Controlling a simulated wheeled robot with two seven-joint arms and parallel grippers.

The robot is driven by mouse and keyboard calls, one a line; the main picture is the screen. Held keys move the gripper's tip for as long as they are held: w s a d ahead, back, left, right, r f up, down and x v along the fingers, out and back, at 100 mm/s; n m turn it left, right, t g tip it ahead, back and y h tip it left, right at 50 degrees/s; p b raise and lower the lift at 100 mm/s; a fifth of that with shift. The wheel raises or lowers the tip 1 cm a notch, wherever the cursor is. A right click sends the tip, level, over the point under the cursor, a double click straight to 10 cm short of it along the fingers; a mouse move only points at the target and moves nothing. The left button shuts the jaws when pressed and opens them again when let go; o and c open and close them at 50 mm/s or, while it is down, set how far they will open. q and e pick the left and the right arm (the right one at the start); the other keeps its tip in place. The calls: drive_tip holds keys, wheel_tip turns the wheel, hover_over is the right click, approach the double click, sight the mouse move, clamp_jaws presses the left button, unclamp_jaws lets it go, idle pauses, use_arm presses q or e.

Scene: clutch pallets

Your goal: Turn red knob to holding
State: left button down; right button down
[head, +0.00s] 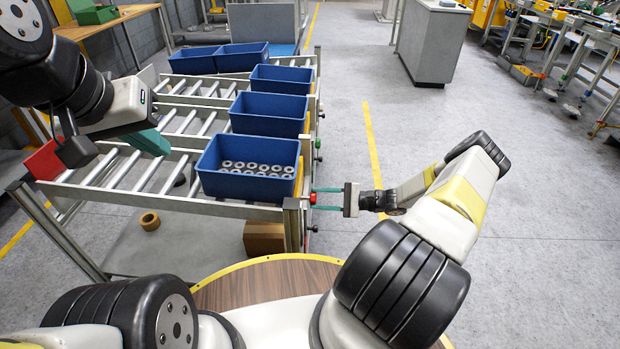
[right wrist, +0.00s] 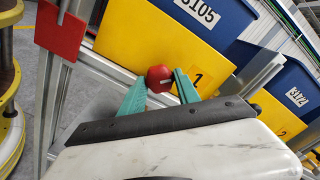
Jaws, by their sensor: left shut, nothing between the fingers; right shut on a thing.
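The red knob (head: 312,198) is on the right front post of the roller rack. In the right wrist view the red knob (right wrist: 159,78) has a pale line on its face, tilted slightly. My right gripper (head: 317,199) reaches it from the right, its teal fingers on either side and shut on it. The right wrist view shows the fingers (right wrist: 160,88) flanking the knob. Any holding label is not readable. My left gripper (head: 156,143) is shut and empty above the rack rollers at the left, far from the knob.
A blue bin (head: 247,182) of grey rings sits on the near rack level, with more blue bins (head: 270,114) behind. A green knob (head: 318,143) is further along the rack side. A yellow plate marked 1 (right wrist: 133,38) is behind the red knob. Floor to the right is clear.

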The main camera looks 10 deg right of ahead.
drive_tip(key=n, duration=0.8)
drive_tip(key=shift+n, duration=0.4)
idle(0.4)
drive_tip(key=c, duration=0.9)
unclamp_jaws()
drive_tip(key=shift+d, duration=0.15)
drive_tip(key=v, duration=0.7)
drive_tip(key=shift+s+d, duration=0.15)
drive_tip(key=shift+d, duration=0.15)
drive_tip(key=shift+r, duration=0.1)
